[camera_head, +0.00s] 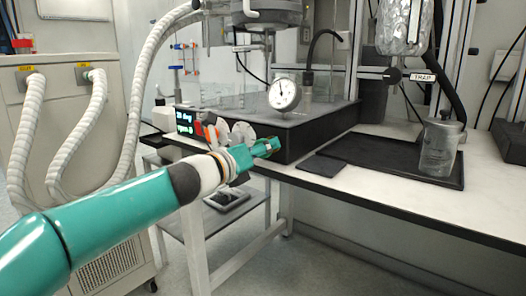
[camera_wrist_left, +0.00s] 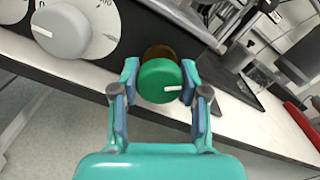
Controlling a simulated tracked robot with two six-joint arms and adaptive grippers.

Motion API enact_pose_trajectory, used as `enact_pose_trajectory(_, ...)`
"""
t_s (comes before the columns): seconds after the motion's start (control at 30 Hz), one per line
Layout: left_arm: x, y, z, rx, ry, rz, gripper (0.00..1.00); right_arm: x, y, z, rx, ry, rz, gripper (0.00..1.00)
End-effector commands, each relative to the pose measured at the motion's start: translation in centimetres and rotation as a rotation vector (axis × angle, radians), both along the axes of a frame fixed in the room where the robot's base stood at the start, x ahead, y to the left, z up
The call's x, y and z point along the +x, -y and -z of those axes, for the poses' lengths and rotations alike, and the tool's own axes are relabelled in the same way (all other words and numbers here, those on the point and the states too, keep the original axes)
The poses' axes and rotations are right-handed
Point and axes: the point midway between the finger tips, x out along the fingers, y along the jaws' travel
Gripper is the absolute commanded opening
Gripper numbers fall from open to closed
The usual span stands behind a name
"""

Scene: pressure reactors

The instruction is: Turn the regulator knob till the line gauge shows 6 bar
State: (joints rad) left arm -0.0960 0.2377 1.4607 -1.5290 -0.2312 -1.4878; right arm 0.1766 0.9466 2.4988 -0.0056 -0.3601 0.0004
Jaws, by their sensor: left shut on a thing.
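The green regulator knob (camera_wrist_left: 158,80) with a white pointer mark sits between the two fingers of my left gripper (camera_wrist_left: 158,88) in the left wrist view. The fingers are shut on its sides, and its white mark points to the right. In the head view my left gripper (camera_head: 264,148) is at the front face of a black box (camera_head: 320,133), with the knob largely hidden by the fingers. A round white gauge (camera_head: 284,95) stands above the box; its dark needle points roughly upward, but the numbers are too small to read. My right gripper is not in view.
Grey dials (camera_wrist_left: 62,30) sit left of the knob. A lit display (camera_head: 185,123) is on the box's left end. Hoses and a cabinet (camera_head: 75,130) stand left.

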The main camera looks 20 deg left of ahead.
Motion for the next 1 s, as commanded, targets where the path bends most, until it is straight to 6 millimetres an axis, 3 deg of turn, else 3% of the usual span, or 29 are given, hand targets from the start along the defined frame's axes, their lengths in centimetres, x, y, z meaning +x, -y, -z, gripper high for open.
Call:
enact_pose_trajectory(0.03,0.12,0.27,0.77,0.011,-0.010,0.005,0.10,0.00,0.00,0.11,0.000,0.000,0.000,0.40)
enact_pose_trajectory(0.47,0.13,0.27,0.74,0.017,-0.006,0.005,0.10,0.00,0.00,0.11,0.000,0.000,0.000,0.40)
enact_pose_trajectory(0.5,0.13,0.27,0.75,0.016,-0.007,0.004,0.51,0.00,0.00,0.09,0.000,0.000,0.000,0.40)
enact_pose_trajectory(0.6,0.11,0.21,0.61,0.016,-0.005,0.004,0.68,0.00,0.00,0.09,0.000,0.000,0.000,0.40)
enact_pose_trajectory(1.0,-0.28,-0.04,0.21,0.013,0.000,0.001,0.70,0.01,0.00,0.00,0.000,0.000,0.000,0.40)
